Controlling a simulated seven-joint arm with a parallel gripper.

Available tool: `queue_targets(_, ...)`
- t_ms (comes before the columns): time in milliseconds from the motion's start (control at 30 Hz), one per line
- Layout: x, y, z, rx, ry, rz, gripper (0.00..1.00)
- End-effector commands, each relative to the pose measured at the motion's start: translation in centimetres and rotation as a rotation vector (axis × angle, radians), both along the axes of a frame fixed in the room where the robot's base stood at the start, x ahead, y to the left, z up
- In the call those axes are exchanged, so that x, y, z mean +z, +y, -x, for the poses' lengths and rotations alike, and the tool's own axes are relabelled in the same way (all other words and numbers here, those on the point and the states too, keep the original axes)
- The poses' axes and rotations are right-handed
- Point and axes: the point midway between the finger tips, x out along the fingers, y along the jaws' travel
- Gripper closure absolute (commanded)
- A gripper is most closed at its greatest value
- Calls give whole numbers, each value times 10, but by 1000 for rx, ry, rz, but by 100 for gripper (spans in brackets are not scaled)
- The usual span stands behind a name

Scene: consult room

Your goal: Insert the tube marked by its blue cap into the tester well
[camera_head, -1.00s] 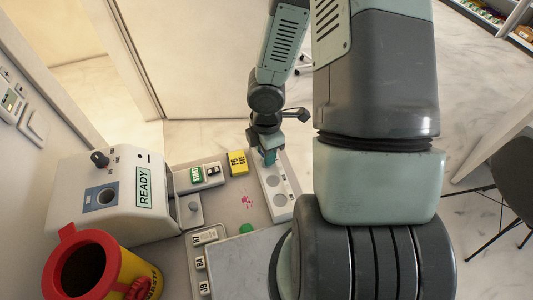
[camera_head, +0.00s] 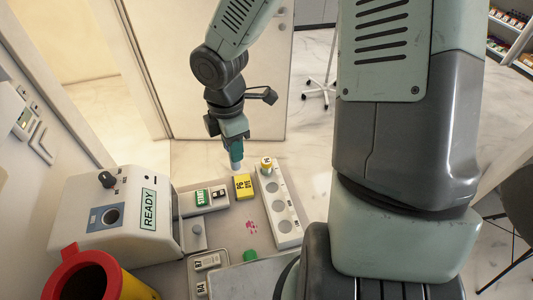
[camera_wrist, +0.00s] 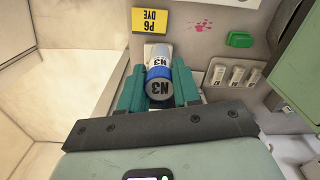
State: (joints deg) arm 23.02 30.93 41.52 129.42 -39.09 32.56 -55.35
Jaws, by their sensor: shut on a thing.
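My gripper (camera_head: 236,150) is shut on the tube and holds it above the table, behind the yellow dye box. In the wrist view the tube (camera_wrist: 158,73) has a blue band at its cap and an N3 label, and sits between both fingers. Its pale lower end (camera_head: 237,166) shows below the fingers in the head view. The white tester (camera_head: 75,212) stands at left with a READY label. Its round dark well (camera_head: 111,216) is set in a blue panel and looks empty. The gripper is up and to the right of the well, well apart from it.
A white rack (camera_head: 294,238) with round wells holds a yellow-capped tube (camera_head: 266,163). The yellow P6 DYE box (camera_head: 244,186) stands close by the held tube.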

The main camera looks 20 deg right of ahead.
Motion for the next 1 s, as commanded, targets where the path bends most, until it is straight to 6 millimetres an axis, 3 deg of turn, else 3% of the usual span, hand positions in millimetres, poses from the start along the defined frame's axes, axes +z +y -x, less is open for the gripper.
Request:
queue_targets(33, 8, 29, -3, 38, -5, -1, 97)
queue_targets(167, 28, 91, 3, 100, -5, -1, 97)
queue_targets(300, 48, 155, 22, 165, -5, -2, 97)
queue_targets(500, 74, 225, 62, 244, -3, -1, 97)
queue_targets(700, 88, 258, 90, 286, -3, 1, 97)
queue_targets(1000, 83, 265, 96, 295, 0, 1, 97)
